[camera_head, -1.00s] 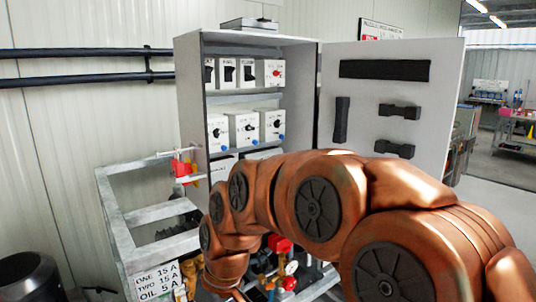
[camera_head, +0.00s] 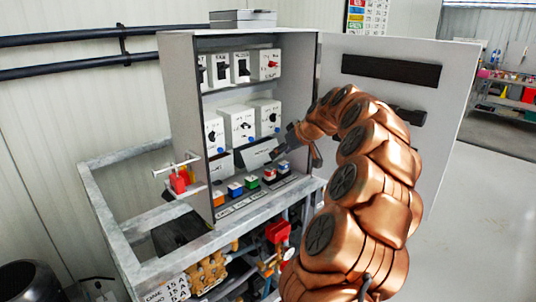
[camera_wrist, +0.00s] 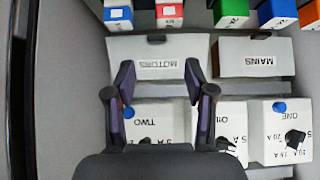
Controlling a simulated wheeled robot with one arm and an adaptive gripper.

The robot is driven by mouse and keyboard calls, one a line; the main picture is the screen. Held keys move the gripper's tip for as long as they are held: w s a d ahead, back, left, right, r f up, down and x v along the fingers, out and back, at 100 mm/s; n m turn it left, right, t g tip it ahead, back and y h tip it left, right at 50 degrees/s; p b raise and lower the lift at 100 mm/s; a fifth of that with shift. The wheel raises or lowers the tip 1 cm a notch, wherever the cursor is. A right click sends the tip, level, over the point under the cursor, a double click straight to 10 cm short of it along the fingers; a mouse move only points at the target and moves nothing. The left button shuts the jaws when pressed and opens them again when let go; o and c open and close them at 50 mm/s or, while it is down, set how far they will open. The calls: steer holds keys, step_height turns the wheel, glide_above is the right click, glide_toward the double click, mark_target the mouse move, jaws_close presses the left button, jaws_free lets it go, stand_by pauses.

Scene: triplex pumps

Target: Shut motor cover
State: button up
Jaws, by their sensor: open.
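The motor cover (camera_wrist: 158,58) is a pale flap labelled MOTORS, upside down in the wrist view. In the head view the cover (camera_head: 259,153) is on the right of two flaps and seems to lean outward; how far is hard to tell. My gripper (camera_wrist: 158,76) is open and empty, its two dark fingertips spread in front of the lower part of the MOTORS flap in the picture. I cannot tell whether they touch it. In the head view my gripper (camera_head: 303,147) is at the cabinet opening, just right of the motor cover.
The MAINS flap (camera_wrist: 254,57) is beside the motor cover. Coloured switches (camera_head: 252,183) line the ledge below; white breaker boxes (camera_head: 239,124) sit above. The open cabinet door (camera_head: 440,125) stands close behind my arm. A red-handled valve (camera_head: 179,181) is at the left.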

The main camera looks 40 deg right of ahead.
mark_target(270, 161)
steer(key=shift+d+p+x, duration=0.1)
steer(key=shift+p+x, duration=0.7)
steer(key=shift+x, duration=1.1)
steer(key=shift+d+p+x, duration=0.15)
steer(key=shift+p+x, duration=0.6)
steer(key=shift+x, duration=1.15)
steer(key=shift+s, duration=0.1)
jaws_close()
